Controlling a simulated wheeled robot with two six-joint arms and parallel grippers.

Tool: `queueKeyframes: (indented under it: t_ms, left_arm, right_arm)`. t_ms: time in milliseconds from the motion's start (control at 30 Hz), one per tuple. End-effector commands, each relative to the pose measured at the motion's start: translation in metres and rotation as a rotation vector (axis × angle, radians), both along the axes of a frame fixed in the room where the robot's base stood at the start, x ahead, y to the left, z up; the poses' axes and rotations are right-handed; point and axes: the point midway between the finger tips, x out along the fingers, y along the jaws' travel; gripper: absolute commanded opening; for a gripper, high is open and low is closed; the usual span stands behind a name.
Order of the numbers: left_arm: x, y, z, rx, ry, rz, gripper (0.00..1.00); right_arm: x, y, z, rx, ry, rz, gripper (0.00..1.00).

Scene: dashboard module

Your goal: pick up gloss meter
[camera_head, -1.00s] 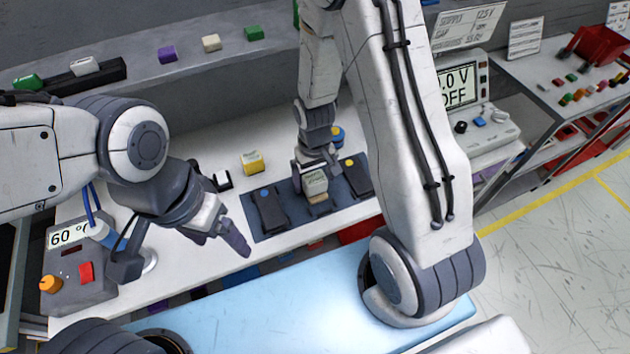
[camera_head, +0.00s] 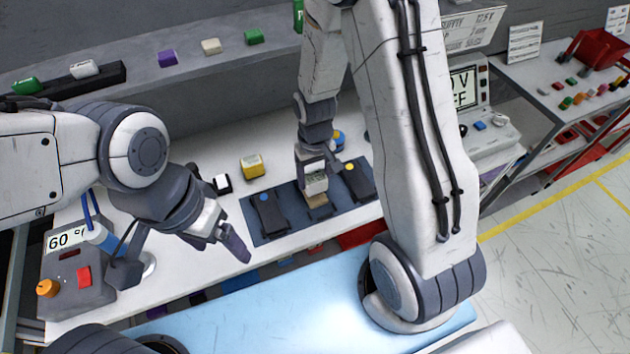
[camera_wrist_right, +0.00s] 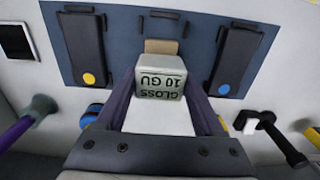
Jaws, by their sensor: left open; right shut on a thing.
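The gloss meter (camera_head: 316,184) is a small pale grey box. In the right wrist view the gloss meter (camera_wrist_right: 160,82) shows a display reading "GLOSS 10 GU", upside down. My right gripper (camera_head: 313,170) is shut on it; in the wrist view its two purple fingers (camera_wrist_right: 160,100) press its sides. A tan block (camera_head: 318,201) shows just below the meter in the head view, on the dark blue mat (camera_head: 292,198). Whether the meter touches it I cannot tell. My left gripper (camera_head: 226,240) is open and empty, left of the mat near the table's front edge.
Dark devices with a blue dot (camera_head: 268,211) and a yellow dot (camera_head: 354,180) flank the meter closely. A yellow block (camera_head: 252,167) and a black-and-white item (camera_head: 222,184) stand behind the mat. A grey box reading 60 (camera_head: 75,280) stands at far left.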

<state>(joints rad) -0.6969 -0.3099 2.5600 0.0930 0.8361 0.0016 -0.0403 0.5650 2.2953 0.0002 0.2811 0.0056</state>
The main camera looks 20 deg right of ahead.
Motion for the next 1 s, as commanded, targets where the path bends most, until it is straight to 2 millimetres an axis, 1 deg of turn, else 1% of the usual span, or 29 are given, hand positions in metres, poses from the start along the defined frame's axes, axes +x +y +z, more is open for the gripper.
queueKeyframes:
  t_ms: [67,100,167,300,500,533,567,700,833,1000]
  left_arm:
    - [0.0,0.0,-0.005,0.0,0.0,0.0,0.8]
    - [0.0,0.0,-0.008,0.0,0.0,0.0,0.8]
    - [0.0,0.0,-0.011,0.0,0.0,-0.001,0.8]
    - [0.0,0.0,-0.017,0.0,0.0,-0.001,0.8]
    - [0.0,0.0,-0.02,0.0,0.0,-0.001,0.8]
    - [0.0,0.0,-0.03,-0.001,-0.001,-0.001,0.8]
    - [0.0,0.0,-0.036,-0.001,-0.001,-0.001,0.8]
    - [0.0,0.0,-0.048,0.0,0.0,-0.002,0.8]
    - [0.0,0.0,-0.054,0.0,0.0,-0.002,0.8]
    - [0.0,0.0,-0.056,0.0,0.0,-0.002,0.8]
  right_arm:
    - [0.002,0.0,0.015,0.0,-0.009,0.0,0.0]
    - [-0.003,-0.002,0.022,0.0,-0.007,-0.002,0.0]
    - [-0.018,-0.009,0.029,0.0,-0.004,-0.004,0.0]
    - [-0.047,-0.023,0.049,-0.001,-0.006,-0.005,0.0]
    - [-0.087,-0.041,0.075,-0.001,-0.006,-0.005,0.0]
    - [-0.087,-0.042,0.071,-0.001,-0.009,-0.004,0.0]
    - [-0.088,-0.043,0.072,-0.002,-0.009,-0.003,0.0]
    - [-0.097,-0.047,0.079,-0.001,-0.007,-0.002,0.0]
    - [-0.103,-0.049,0.084,-0.001,-0.003,-0.001,0.0]
    - [-0.106,-0.049,0.087,0.0,0.0,0.0,0.0]
